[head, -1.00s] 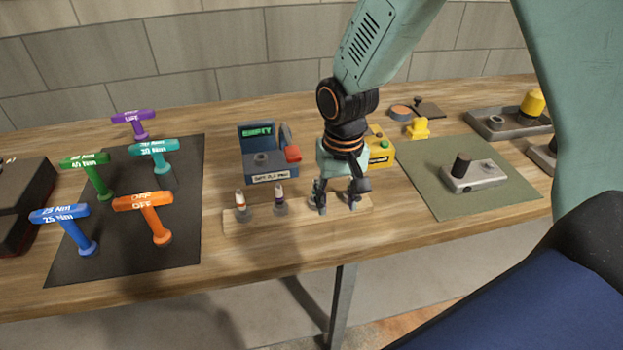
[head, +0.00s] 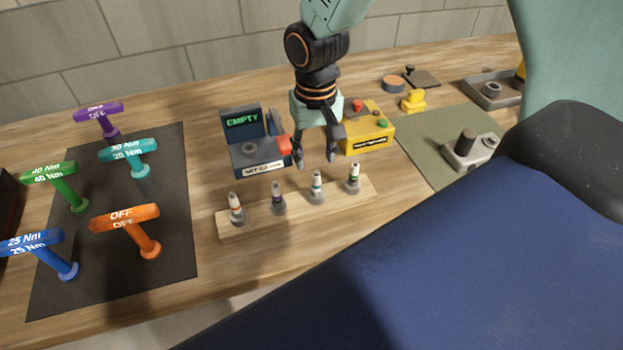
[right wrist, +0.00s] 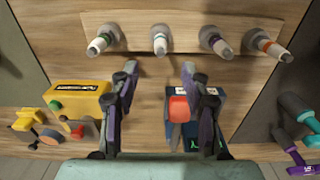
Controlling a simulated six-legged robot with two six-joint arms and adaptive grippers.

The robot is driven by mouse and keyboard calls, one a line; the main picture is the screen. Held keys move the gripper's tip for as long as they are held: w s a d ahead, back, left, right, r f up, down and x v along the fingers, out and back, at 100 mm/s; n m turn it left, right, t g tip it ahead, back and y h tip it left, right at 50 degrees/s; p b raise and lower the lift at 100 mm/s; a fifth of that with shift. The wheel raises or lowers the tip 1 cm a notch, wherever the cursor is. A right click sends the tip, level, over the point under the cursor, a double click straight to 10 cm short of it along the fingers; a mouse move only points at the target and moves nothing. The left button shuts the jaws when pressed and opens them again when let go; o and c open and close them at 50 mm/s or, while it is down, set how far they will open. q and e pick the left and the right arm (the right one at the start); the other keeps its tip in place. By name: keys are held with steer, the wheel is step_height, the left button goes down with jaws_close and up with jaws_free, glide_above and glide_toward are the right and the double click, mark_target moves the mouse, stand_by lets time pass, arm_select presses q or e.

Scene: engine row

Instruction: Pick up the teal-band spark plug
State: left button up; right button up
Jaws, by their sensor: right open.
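The teal-band spark plug (head: 317,187) stands upright in the wooden rack (head: 250,222), third from the left in the head view. In the right wrist view the teal-band plug (right wrist: 160,40) shows second from the left, ahead of the fingertips and roughly midway between them. My right gripper (head: 315,161) is open and empty, just above and behind that plug in the picture, with a gap to it. Its two fingers also show in the right wrist view (right wrist: 159,68). My left gripper is in neither view.
In the rack stand orange-band (head: 236,208), purple-band (head: 278,198) and green-band (head: 353,178) plugs, the last two flanking the teal one. Behind are a tester reading EMPTY (head: 245,157) and a yellow box (head: 368,136). T-handled tools stand on a dark mat (head: 170,225) at left.

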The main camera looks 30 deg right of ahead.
mark_target(316, 190)
steer(key=f, duration=0.2)
steer(key=s+f, duration=0.1)
steer(key=f, duration=0.3)
steer(key=shift+s+a+f, duration=0.25)
steer(key=shift+s+f, duration=0.05)
steer(key=shift+f, duration=0.1)
steer(key=shift+w+d+f, duration=0.2)
steer(key=shift+w+f, duration=0.05)
steer(key=shift+f, duration=0.25)
steer(key=shift+s+a+r, duration=0.2)
steer(key=shift+s+a, duration=0.05)
steer(key=c, duration=0.3)
steer(key=shift+w+d+f, duration=0.15)
steer(key=shift+w+d, duration=0.05)
steer(key=c, duration=0.6)
steer(key=shift+s+a, duration=0.1)
steer(key=shift+a, duration=0.05)
jaws_close()
